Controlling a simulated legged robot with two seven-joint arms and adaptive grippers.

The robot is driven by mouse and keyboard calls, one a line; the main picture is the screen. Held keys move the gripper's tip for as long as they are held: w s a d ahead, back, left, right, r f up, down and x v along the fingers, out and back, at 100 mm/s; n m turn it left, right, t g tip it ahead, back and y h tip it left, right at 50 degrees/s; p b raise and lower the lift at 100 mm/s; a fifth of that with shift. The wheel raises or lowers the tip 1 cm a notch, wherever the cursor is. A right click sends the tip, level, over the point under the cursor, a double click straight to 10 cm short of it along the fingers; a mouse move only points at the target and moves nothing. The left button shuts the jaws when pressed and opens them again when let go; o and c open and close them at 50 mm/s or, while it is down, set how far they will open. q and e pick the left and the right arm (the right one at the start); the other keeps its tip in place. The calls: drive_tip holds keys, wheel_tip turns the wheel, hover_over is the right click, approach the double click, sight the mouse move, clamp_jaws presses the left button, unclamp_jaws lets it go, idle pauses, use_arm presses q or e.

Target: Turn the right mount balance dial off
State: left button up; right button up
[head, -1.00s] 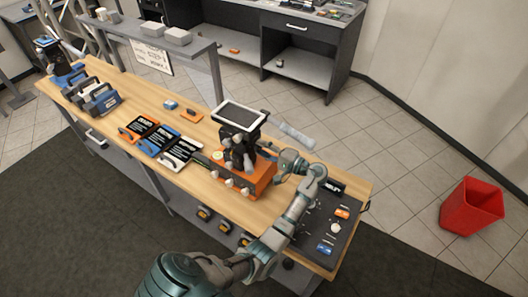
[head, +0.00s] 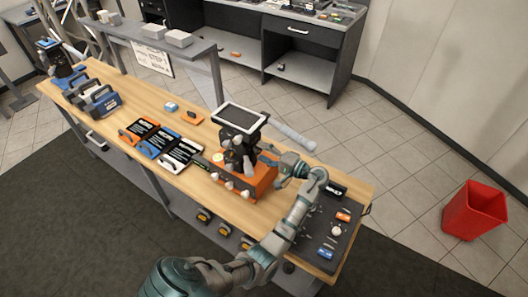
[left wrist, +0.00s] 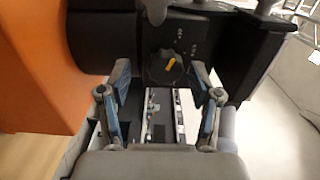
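The right mount is an orange base (head: 262,181) with a black upper body (head: 233,150) and a white-framed screen on top, standing on the wooden bench. In the left wrist view a dark round dial (left wrist: 160,69) with a yellow pointer mark sits on a black panel of the mount. The pointer slants up to the right. My left gripper (left wrist: 160,90) is open, its two fingers on either side of the dial's lower area. I cannot tell whether they touch it. In the head view the left gripper (head: 266,155) is at the mount's right side, and the dial is hidden. My right gripper is not in view.
The wooden bench (head: 205,131) carries orange, blue and white cases left of the mount. A second black mount (head: 52,60) stands at the far left. A red bin (head: 474,210) is on the floor.

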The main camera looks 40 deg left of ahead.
use_arm(q)
drive_tip(key=shift+r, duration=0.1)
drive_tip(key=shift+d, duration=0.3)
drive_tip(key=w+d, duration=0.1)
drive_tip(key=d, duration=1)
drive_tip(key=shift+w+d, duration=0.25)
drive_tip(key=shift+w, duration=0.05)
